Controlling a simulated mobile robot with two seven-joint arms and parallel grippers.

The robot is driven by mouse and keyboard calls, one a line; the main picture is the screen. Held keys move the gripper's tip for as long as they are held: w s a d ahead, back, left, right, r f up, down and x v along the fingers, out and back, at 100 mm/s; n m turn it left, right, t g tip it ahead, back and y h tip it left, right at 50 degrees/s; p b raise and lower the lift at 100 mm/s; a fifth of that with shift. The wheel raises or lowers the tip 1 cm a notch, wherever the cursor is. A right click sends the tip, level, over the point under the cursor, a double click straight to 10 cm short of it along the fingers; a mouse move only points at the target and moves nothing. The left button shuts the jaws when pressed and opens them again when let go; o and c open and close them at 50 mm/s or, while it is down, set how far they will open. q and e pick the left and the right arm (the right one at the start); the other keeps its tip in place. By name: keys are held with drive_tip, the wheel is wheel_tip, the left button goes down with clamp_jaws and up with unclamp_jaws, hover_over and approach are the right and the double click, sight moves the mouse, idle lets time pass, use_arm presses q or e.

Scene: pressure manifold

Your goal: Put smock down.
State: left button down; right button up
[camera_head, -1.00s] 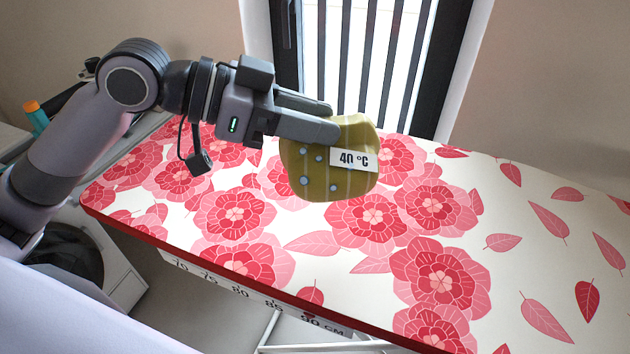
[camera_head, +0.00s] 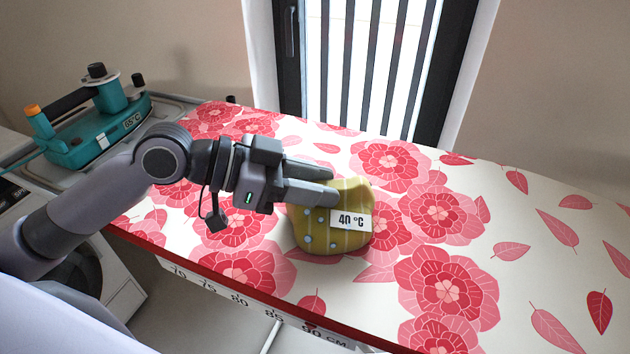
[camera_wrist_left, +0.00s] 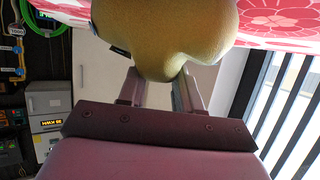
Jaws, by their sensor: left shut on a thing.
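The smock (camera_head: 330,232) is a folded olive-yellow bundle with pale stripes, blue dots and a white "40 °C" tag. My left gripper (camera_head: 328,184) is shut on its upper left part, at the middle of the flowered ironing board (camera_head: 500,215). The smock is low over the board; I cannot tell whether its underside touches. In the left wrist view the smock (camera_wrist_left: 170,40) sits between the two fingers (camera_wrist_left: 160,90) and hides their tips. My right gripper is not in view.
A teal steam iron (camera_head: 85,135) marked "65 °C" stands on a rest at the board's left end. The board right of the smock is clear. A barred window (camera_head: 365,60) is behind. A white washing machine (camera_head: 110,285) stands below left.

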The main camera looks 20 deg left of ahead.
use_arm(q)
drive_tip(key=c, duration=0.8)
unclamp_jaws()
drive_tip(key=shift+b+v, duration=1.5)
drive_tip(key=shift+v, duration=4.5)
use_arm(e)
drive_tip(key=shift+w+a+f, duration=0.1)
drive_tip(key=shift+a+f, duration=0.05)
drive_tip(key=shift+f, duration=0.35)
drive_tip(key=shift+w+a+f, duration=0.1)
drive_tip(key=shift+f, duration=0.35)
